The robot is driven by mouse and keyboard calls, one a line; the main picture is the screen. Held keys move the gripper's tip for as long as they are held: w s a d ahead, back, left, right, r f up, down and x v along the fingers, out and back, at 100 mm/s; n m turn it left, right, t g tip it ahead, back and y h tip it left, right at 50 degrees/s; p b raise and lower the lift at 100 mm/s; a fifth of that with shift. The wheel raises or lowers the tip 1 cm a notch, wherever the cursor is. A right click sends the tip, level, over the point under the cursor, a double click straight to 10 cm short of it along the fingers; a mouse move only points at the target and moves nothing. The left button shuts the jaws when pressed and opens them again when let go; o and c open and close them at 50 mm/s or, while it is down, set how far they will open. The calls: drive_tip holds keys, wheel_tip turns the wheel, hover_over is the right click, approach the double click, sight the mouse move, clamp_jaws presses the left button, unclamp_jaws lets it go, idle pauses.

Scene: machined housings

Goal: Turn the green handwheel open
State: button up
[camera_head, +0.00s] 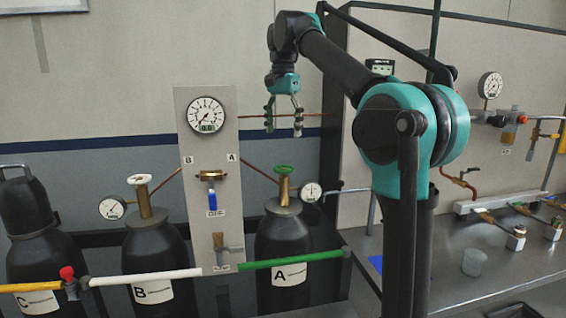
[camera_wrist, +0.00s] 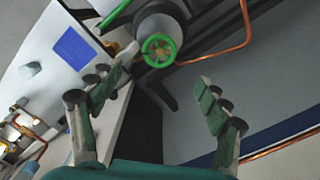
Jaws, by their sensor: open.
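The green handwheel (camera_head: 283,169) sits on the brass valve at the top of the black cylinder marked A (camera_head: 285,243). In the wrist view the green handwheel (camera_wrist: 159,50) shows from above as a spoked ring, beyond and between my fingertips. My gripper (camera_head: 284,118) is open and empty, pointing down, above the handwheel and apart from it. In the wrist view its two fingers (camera_wrist: 165,80) are spread wide with green pads. Whether the handwheel's valve is open or shut cannot be told.
A gauge (camera_head: 311,192) stands right of the valve. A panel (camera_head: 209,150) with a gauge and a blue-handled valve stands to the left. Cylinder B (camera_head: 155,245) has a white handwheel. A green rail (camera_head: 291,259) crosses in front of cylinder A. A metal bench (camera_head: 450,265) is at the right.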

sight(283, 168)
wheel_tip(283, 168, down, 10)
drive_tip(key=shift+f, duration=0.2)
idle(0.3)
drive_tip(key=c, duration=1.2)
